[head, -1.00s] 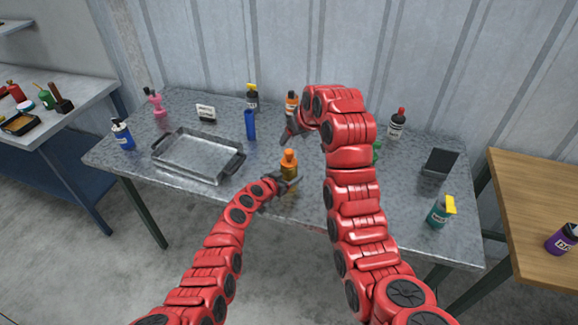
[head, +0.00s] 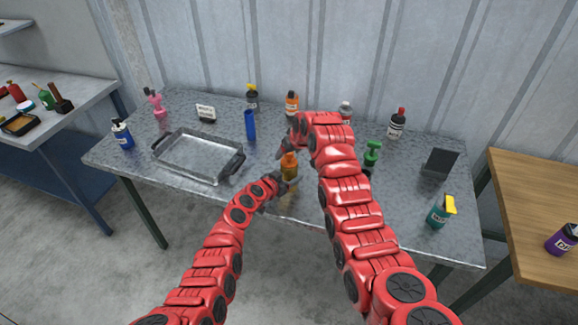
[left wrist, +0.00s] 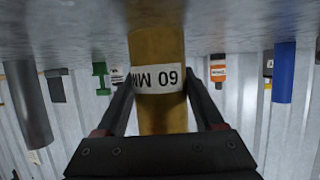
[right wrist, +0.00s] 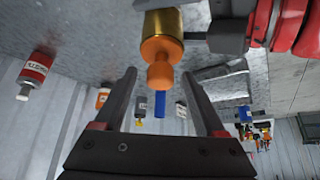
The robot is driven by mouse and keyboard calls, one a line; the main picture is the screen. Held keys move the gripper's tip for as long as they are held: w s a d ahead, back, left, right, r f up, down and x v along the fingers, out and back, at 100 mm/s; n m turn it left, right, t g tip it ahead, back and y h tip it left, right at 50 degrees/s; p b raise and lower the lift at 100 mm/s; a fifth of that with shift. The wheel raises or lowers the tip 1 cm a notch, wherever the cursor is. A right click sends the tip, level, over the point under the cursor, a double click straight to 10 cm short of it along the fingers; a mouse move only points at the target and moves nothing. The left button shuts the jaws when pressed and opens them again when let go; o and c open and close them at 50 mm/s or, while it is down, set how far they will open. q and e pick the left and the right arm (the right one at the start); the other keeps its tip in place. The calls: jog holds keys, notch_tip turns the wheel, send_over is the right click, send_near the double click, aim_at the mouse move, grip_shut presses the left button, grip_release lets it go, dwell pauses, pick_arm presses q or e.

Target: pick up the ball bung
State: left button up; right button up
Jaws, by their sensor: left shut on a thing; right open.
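The ball bung is an orange piece with a rounded knob (right wrist: 159,75), seated on top of a brass cylinder (right wrist: 162,25). In the head view the orange bung (head: 289,158) is partly hidden by my right arm. My left gripper (left wrist: 158,78) is shut on the cylinder, whose white label reads "60 MM" (left wrist: 158,79); the cylinder stands upright at the table's front middle. My right gripper (right wrist: 158,76) is open above the bung. Its fingertips lie either side of the knob in the right wrist view; contact cannot be told.
A metal tray (head: 158,157) lies left of the cylinder, with a blue cylinder (head: 250,125) behind. Several bottles line the back. The front edge is close.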

jog(key=shift+w+f, duration=0.1)
jog(key=shift+f, duration=0.15)
grip_shut()
dwell(0.3)
